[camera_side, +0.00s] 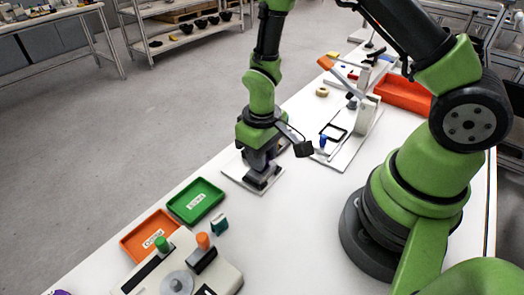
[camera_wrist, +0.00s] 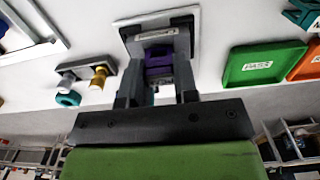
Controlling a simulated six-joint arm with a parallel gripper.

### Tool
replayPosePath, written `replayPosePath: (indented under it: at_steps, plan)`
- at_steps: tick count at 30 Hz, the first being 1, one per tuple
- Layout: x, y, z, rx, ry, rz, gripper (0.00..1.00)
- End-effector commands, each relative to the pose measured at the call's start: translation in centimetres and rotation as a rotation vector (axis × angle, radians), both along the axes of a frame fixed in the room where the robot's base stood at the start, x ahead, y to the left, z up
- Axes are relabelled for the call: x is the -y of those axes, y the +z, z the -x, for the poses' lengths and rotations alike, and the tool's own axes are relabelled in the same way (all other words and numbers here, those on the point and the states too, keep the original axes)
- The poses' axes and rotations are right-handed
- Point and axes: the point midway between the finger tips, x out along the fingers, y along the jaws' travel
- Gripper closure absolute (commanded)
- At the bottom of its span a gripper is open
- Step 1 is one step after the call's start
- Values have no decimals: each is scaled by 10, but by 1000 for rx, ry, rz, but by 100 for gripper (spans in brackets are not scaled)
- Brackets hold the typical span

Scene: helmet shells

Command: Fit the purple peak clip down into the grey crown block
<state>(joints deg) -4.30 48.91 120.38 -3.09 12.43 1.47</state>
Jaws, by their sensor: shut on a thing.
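The purple peak clip (camera_wrist: 159,66) sits between the two fingers of my gripper (camera_wrist: 158,84) in the wrist view, and the gripper is shut on it. The grey crown block (camera_wrist: 157,41) is directly beyond the clip, on a white plate (camera_wrist: 129,24). In the side view my gripper (camera_side: 263,167) points down at the grey crown block (camera_side: 262,181) on its white plate (camera_side: 240,178). The fingers hide the clip in that view. I cannot tell whether the clip touches the block or how deep it sits.
A green PASS tray (camera_side: 196,200) and an orange tray (camera_side: 151,235) lie to the lower left, by a control box with knobs (camera_side: 182,278). A fixture with an orange handle (camera_side: 343,78) stands on a white base to the right. An orange-red bin (camera_side: 402,94) is farther back.

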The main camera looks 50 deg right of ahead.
Motion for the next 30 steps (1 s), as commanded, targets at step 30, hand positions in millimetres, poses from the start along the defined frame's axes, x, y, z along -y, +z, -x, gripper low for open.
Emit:
replayPosePath:
  at_steps: [30]
  plan:
    - [0,9,0,0,1,0,98]
